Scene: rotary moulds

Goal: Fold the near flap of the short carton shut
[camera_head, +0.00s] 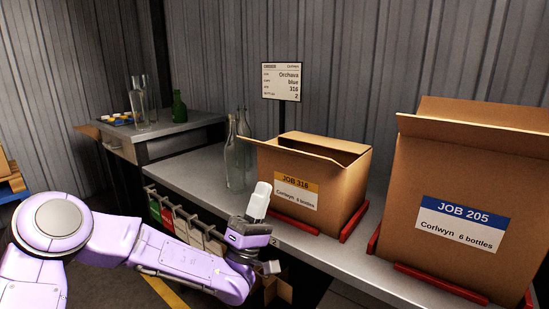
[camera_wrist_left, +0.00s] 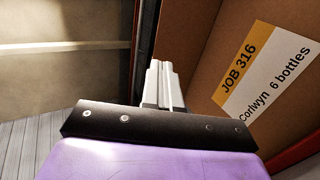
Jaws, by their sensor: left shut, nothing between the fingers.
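The short carton (camera_head: 340,195), with an orange and white JOB 316 label, stands on the bench with its top open. Its near flap (camera_head: 290,149) juts outward along the front top edge. The carton inside is dark and its contents are hidden. My left gripper (camera_head: 259,198) is shut and empty, with fingers pointing up, in front of the carton's left end and below the near flap. In the left wrist view the shut fingers (camera_wrist_left: 160,85) are left of the carton's labelled face (camera_wrist_left: 225,40); I cannot tell whether they touch it. My right gripper is out of view.
A taller JOB 205 carton (camera_head: 450,180) stands to the right. Clear glass bottles (camera_head: 238,160) stand just left of the short carton. Red rails (camera_head: 355,222) edge its base. A sign (camera_head: 281,82) rises behind. The bench left of the bottles is clear.

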